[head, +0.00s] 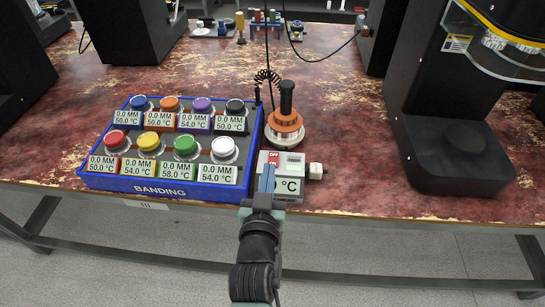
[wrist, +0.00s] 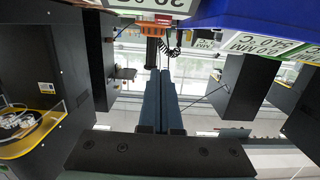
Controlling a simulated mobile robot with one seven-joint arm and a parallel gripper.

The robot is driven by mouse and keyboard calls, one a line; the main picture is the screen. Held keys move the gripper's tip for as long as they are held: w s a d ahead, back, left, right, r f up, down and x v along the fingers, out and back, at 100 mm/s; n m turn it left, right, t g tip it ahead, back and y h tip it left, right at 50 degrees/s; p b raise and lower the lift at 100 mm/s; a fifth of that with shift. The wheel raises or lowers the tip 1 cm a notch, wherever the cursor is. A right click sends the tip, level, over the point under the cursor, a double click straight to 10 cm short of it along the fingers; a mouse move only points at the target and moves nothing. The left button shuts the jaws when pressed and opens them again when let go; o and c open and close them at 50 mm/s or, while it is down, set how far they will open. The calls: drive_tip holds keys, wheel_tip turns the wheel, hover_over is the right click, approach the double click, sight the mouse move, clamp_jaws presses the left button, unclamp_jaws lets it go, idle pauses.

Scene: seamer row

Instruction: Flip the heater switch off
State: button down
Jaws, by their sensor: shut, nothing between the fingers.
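The grey heater box (head: 294,160) sits at the table's front edge, right of the blue rack. A red label (head: 273,156), which seems to read OFF, is on its top, and a °C display faces front. The switch itself is too small to make out clearly. My gripper (head: 267,172) is shut and empty, its blue fingers in front of the box's left part and hiding some of it; contact cannot be told. In the wrist view the closed fingers (wrist: 162,75) point toward the upside-down scene, with the box's edge (wrist: 150,5) at the top.
The blue BANDING rack (head: 140,186) of several coloured-lid pots stands close left. An orange-and-white pot with a black handle (head: 286,122) and coiled cord is behind the box. A black machine (head: 450,160) stands right.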

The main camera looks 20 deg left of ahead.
hover_over(273, 159)
drive_tip(key=s, duration=0.3)
drive_tip(key=shift+w+d+f, duration=0.25)
drive_tip(key=shift+d+f, duration=0.1)
drive_tip(key=shift+f, duration=0.1)
drive_tip(key=f, duration=0.1)
drive_tip(key=w+f+b, duration=0.1)
drive_tip(key=f, duration=0.1)
drive_tip(key=shift+a, duration=0.15)
drive_tip(key=shift+f, duration=0.55)
drive_tip(key=shift+w+r, duration=0.1)
drive_tip(key=shift+g+p, duration=0.3)
drive_tip(key=shift+p, duration=0.25)
drive_tip(key=shift+w+p, duration=0.1)
drive_tip(key=shift+p, duration=0.25)
drive_tip(key=shift+f+g, duration=0.3)
drive_tip(key=shift+f, duration=0.1)
drive_tip(key=r+p, duration=0.2)
drive_tip(key=r, duration=0.1)
drive_tip(key=r+p, duration=0.1)
drive_tip(key=shift+w+a+r, duration=0.1)
drive_tip(key=shift+w+r, duration=0.2)
drive_tip(key=shift+r, duration=0.05)
drive_tip(key=v, duration=0.9)
drive_tip(key=shift+s+r+p, duration=0.3)
drive_tip(key=shift+s+r, duration=0.05)
drive_tip(key=shift+r, duration=0.15)
